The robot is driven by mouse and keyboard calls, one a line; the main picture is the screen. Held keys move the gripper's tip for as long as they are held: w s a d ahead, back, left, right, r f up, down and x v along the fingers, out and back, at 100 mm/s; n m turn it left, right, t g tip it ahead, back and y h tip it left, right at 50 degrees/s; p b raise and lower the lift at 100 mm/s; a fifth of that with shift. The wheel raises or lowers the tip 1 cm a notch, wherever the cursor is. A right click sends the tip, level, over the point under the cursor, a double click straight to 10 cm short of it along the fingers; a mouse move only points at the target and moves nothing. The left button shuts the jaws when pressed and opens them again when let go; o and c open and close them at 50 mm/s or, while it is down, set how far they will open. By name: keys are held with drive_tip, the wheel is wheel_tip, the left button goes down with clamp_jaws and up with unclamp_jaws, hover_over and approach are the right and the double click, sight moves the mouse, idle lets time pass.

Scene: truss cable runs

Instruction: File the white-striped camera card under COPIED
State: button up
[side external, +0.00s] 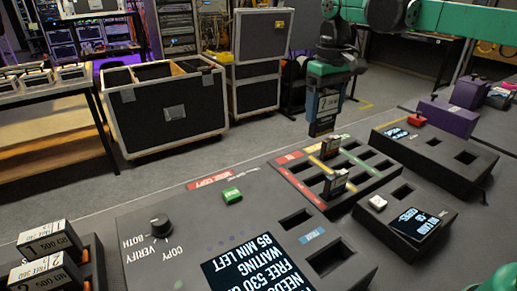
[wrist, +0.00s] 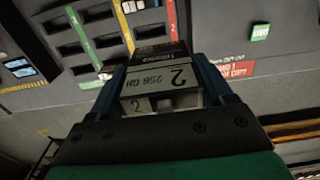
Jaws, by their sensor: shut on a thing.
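My gripper (side external: 326,98) is shut on a dark camera card (side external: 321,127) and holds it above the far end of the card tray. In the wrist view the held card (wrist: 160,80) shows a pale label reading "2" and "256 GB" between my fingers. I cannot make out its stripe colour. The dark card tray (side external: 290,165) has rows of slots beside red, yellow and green strips; the strip lettering is too small to read.
A console with a knob (side external: 160,223), a green button (side external: 232,195) and a screen (side external: 250,265) lies in front. Cards stand in a holder (side external: 95,250) at lower left. A slotted block with a red piece (side external: 416,121) and a small screen unit (side external: 415,222) stand at right.

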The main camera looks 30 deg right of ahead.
drive_tip(key=w+d+f, duration=0.1)
drive_tip(key=d+f, duration=0.6)
drive_tip(key=d, duration=0.5)
drive_tip(key=shift+w+a+f, duration=0.1)
drive_tip(key=shift+f, duration=1.35)
drive_tip(key=shift+w+f, duration=0.1)
drive_tip(key=shift+f, duration=1.35)
drive_tip(key=shift+f, duration=1.7)
drive_tip(key=o, duration=1.4)
drive_tip(key=shift+c, duration=0.2)
wheel_tip(320, 180, up, 8)
drive_tip(key=shift+f, duration=0.2)
